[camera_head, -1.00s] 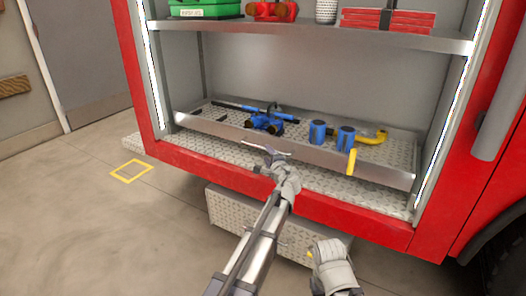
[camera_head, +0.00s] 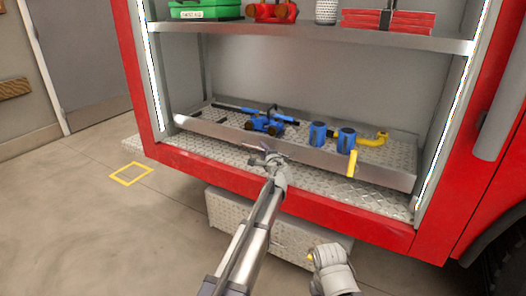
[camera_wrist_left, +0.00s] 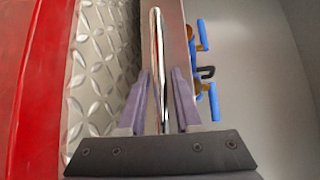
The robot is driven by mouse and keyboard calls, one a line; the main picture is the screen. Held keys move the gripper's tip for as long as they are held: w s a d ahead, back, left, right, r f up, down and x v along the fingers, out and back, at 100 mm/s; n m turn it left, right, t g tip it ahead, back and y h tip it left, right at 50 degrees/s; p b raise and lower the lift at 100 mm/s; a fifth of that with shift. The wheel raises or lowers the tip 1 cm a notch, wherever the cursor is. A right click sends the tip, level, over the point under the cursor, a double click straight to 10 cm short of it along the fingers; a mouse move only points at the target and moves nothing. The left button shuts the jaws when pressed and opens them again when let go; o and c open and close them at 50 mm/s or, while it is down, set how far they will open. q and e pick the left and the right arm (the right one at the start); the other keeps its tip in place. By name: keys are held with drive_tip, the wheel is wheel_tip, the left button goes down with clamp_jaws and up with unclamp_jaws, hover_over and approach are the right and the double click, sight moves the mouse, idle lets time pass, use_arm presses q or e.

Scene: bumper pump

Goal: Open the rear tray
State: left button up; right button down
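The rear tray (camera_head: 225,132) is a low metal tray with a patterned floor and smooth front wall, sitting inside the red truck's lower compartment. A yellow tab (camera_head: 352,163) stands at the front wall's right part. My left gripper (camera_head: 268,157) is at the front wall, left of its middle. In the left wrist view, a shiny bar-like handle (camera_wrist_left: 157,50) runs between its two purple fingers (camera_wrist_left: 160,100). The fingers are apart, with narrow gaps beside the bar, so the gripper looks open around it.
Blue fittings (camera_head: 318,134), a blue tool (camera_head: 265,125) and a yellow elbow pipe (camera_head: 372,140) lie in the tray. A shelf (camera_head: 300,32) with a green case (camera_head: 205,10) is above. A patterned step (camera_head: 225,212) sits below.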

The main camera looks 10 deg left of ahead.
use_arm(q)
clamp_jaws()
idle(1.1)
